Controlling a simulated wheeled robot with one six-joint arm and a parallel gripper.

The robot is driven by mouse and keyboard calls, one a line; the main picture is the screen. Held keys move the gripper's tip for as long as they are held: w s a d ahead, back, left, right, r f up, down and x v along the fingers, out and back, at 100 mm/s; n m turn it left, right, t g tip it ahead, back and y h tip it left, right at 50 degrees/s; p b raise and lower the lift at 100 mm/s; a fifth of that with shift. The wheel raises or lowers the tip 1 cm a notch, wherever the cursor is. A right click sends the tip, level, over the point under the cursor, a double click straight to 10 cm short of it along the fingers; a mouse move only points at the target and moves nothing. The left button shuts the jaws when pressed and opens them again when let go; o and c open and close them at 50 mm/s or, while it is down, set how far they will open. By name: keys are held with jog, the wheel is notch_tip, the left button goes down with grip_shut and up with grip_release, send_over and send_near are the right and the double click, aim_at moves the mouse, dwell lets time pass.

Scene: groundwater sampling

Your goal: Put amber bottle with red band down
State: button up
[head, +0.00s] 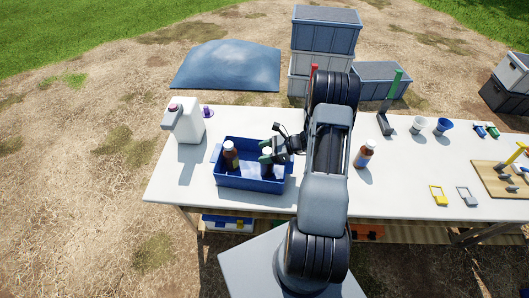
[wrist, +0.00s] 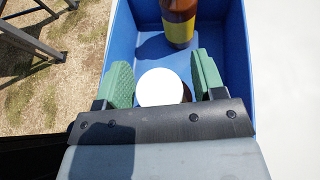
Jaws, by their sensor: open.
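My gripper (head: 268,153) is over the right part of a blue crate (head: 252,185) on the white table. In the wrist view its two green fingers (wrist: 162,72) stand open, one on each side of a white-capped bottle (wrist: 160,88). That bottle stands upright in the crate, and a gap shows between its cap and each finger. Its band is hidden there, and in the head view it is too dark to tell the band's colour. A second amber bottle (head: 231,155) stands at the crate's left; in the wrist view it shows a yellow band (wrist: 179,30).
Another amber bottle (head: 365,156) stands on the table right of my arm. A white jug (head: 188,125) stands behind the crate at left. Cups (head: 419,124), small frames (head: 438,195) and a wooden board (head: 497,180) are at right. The table left of the crate is clear.

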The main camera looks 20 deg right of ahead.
jog(key=shift+r, duration=0.25)
jog(key=b+v, duration=0.2)
jog(key=v, duration=0.9)
jog(key=shift+s+d+r, duration=0.1)
jog(key=s+a+r+n+h, duration=0.5)
jog(key=a+r+n, duration=0.3)
jog(key=n, duration=0.3)
jog(key=s+a+r+n+g+h, duration=0.1)
jog(key=s+a+r+n+h, duration=0.5)
jog(key=a+r+n, duration=0.3)
jog(key=shift+s+a+r+n+h, duration=0.25)
jog(key=shift+r+n+h, duration=0.55)
jog(key=shift+n, duration=0.7)
jog(key=shift+w, duration=0.1)
jog(key=shift+c, duration=0.3)
